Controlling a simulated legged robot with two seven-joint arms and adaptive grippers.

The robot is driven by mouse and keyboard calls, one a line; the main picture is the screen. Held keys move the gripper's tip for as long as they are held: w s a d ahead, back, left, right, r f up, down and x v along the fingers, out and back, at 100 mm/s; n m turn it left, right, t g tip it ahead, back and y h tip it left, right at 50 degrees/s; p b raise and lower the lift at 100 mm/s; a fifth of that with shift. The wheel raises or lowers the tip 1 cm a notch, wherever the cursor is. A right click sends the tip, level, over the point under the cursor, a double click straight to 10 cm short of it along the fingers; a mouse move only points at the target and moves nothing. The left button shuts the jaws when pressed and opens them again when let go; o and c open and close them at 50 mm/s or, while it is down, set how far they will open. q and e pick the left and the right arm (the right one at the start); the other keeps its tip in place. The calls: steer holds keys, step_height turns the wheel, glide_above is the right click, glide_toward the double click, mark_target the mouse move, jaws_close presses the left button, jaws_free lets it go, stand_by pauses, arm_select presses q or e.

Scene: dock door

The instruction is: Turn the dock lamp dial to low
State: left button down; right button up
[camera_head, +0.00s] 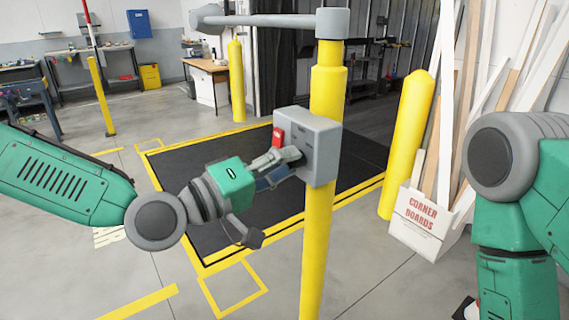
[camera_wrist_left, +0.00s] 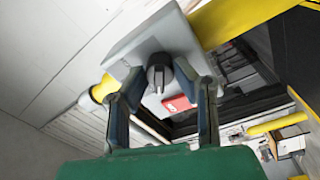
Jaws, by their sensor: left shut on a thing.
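A grey control box (camera_head: 318,148) is mounted on a yellow post (camera_head: 316,240) in the middle of the head view. The dark dial (camera_wrist_left: 158,72) sits on the box's face in the left wrist view, its raised grip pointing roughly up and down in that picture. My left gripper (camera_head: 286,163) reaches the box from the left, its fingers on either side of the dial and shut on it. In the head view the fingers hide the dial. A red part (camera_head: 278,137) is on the box beside the fingers. Any dial markings are unreadable. My right gripper is out of view.
A grey lamp arm (camera_head: 265,20) extends left from the post top. A yellow bollard (camera_head: 408,140) and a white corner-board box (camera_head: 425,222) holding long boards stand to the right. A black dock plate (camera_head: 215,235) with yellow edging lies behind the post. Floor at lower left is clear.

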arm_select(q)
steer(key=shift+w, duration=0.1)
steer(key=c, duration=1.3)
jaws_free()
steer(key=shift+f, duration=0.1)
steer(key=shift+w, duration=0.1)
steer(key=v, duration=1.2)
steer(key=shift+d, duration=0.1)
